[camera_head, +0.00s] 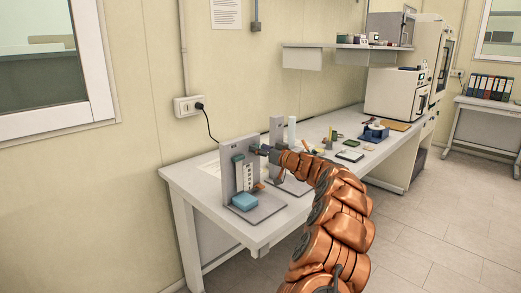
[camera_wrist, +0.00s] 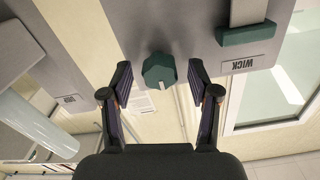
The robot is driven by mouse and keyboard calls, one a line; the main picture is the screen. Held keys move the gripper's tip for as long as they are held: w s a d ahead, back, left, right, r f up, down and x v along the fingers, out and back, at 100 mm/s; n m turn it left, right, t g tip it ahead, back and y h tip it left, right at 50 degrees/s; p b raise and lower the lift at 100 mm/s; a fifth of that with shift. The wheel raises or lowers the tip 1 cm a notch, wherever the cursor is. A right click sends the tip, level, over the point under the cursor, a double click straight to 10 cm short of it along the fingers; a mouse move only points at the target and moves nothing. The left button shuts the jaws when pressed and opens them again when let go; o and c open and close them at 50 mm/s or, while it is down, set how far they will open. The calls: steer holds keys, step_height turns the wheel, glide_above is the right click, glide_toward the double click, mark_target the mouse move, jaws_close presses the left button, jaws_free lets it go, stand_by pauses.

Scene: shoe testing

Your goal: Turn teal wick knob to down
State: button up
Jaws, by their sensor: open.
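The teal knob (camera_wrist: 159,70) shows in the wrist view, faceted and dark green-teal, on a grey upright panel (camera_wrist: 190,25). An upside-down WICK label and a teal clamp bar (camera_wrist: 248,35) over a pale strip are on that panel to the right. My gripper (camera_wrist: 160,80) is open, one finger on each side of the knob, with gaps visible. In the head view my gripper (camera_head: 263,150) is at the upper right side of the grey panel (camera_head: 228,152), which stands on the bench with a white strip (camera_head: 248,177) in front. The knob's pointing direction is unclear.
A light blue block (camera_head: 244,201) sits on the panel's base. A second grey panel (camera_head: 276,128) stands close behind my gripper. Several small items and a white machine (camera_head: 395,95) are further along the white bench (camera_head: 205,185). A shelf (camera_head: 330,46) hangs above.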

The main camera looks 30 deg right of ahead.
steer(key=c, duration=1.2)
steer(key=shift+o, duration=0.2)
